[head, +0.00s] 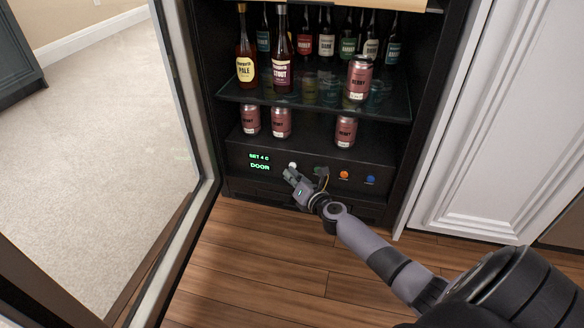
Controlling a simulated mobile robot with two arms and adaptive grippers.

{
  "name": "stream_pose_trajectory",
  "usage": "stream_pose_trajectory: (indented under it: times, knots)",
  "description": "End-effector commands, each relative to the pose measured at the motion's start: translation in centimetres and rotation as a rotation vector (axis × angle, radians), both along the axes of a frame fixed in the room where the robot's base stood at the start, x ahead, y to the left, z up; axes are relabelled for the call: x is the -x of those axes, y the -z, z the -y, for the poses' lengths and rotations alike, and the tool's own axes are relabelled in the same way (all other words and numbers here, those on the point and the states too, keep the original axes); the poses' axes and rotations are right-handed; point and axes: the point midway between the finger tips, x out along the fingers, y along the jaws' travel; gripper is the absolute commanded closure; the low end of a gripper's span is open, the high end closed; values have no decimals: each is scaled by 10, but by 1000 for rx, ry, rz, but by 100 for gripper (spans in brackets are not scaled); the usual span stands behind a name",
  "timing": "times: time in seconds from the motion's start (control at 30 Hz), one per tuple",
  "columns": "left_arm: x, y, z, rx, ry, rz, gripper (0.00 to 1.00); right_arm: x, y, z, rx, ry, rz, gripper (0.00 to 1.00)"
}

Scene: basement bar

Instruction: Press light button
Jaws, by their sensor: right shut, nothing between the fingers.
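A black control panel (235,157) runs along the bottom of an open drinks fridge. It has a green display (260,162) reading "SET 4 C" and "DOOR". To its right is a row of small round buttons: a white button (293,166), a green one mostly hidden behind my gripper, an orange button (344,175) and a blue button (370,180). My right gripper (289,175) is shut and empty, its tips just below the white button. I cannot tell whether they touch the panel. My left gripper is out of view.
The fridge's glass door (175,100) stands open on the left. Bottles and cans fill the shelves, including a can (345,131) just above the panel. A white cabinet (480,120) stands to the right. The wooden floor (260,260) in front is clear.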

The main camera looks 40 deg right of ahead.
Motion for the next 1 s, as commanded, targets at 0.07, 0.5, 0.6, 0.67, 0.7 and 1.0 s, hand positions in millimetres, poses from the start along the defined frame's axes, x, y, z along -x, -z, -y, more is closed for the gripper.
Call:
stream_pose_trajectory:
  times: [0.07,0.5,0.6,0.67,0.7,1.0]
  knots:
    - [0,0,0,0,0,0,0,-1,-1,1,0,1,1,100]
    - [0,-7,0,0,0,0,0,7,-1,-9,-3,1,1,100]
    - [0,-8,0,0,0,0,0,9,-1,-11,-1,1,1,100]
    - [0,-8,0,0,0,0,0,10,-1,-11,0,1,1,100]
    - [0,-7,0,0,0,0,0,10,0,-11,0,1,1,100]
    - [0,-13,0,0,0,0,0,16,-1,-19,-3,-1,-1,100]
